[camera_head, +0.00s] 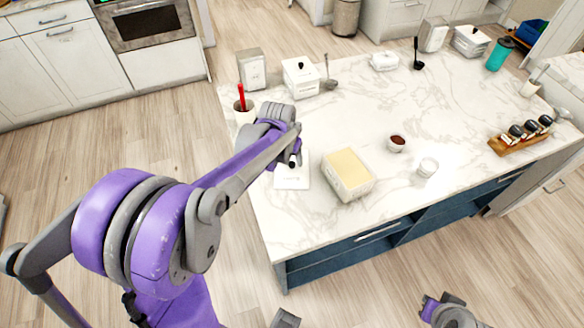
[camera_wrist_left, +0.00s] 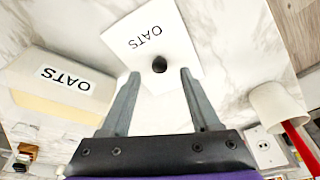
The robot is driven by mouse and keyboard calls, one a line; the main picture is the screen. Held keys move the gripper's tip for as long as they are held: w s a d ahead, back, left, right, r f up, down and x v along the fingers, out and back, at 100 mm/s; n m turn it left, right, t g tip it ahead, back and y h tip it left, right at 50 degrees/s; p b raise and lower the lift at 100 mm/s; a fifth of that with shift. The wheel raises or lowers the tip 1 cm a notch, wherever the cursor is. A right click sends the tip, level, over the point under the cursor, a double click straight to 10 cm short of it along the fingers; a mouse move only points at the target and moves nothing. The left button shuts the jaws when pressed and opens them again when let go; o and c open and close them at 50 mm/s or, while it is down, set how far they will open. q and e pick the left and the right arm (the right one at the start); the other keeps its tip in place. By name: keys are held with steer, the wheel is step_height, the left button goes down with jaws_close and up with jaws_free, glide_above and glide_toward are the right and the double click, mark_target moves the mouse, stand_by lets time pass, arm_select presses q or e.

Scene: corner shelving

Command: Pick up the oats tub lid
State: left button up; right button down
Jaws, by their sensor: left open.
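The oats tub lid (camera_head: 291,179) is a flat white square with a dark knob, lying on the marble counter. In the left wrist view the lid (camera_wrist_left: 150,35) reads "OATS", with its black knob (camera_wrist_left: 159,64) near the edge closest to me. My left gripper (camera_wrist_left: 160,74) is open, its two fingers on either side of the knob and apart from it. In the head view my left gripper (camera_head: 294,160) is over the lid's far part, partly hidden by my arm. The open oats tub (camera_head: 348,176) stands right of the lid. Part of my right arm's end (camera_head: 448,311) shows at the bottom edge; its fingers are unclear.
A white cup with a red utensil (camera_head: 243,113) stands behind and left of my gripper. White canisters (camera_head: 300,78) stand at the back. A small bowl (camera_head: 396,144), a white cup (camera_head: 428,167) and a wooden spice rack (camera_head: 520,137) are to the right. The counter's front left is clear.

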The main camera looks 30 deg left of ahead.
mark_target(292, 164)
arm_select(q)
steer(key=x, duration=0.3)
steer(key=shift+w+f, duration=0.15)
steer(key=shift+f, duration=0.15)
jaws_close()
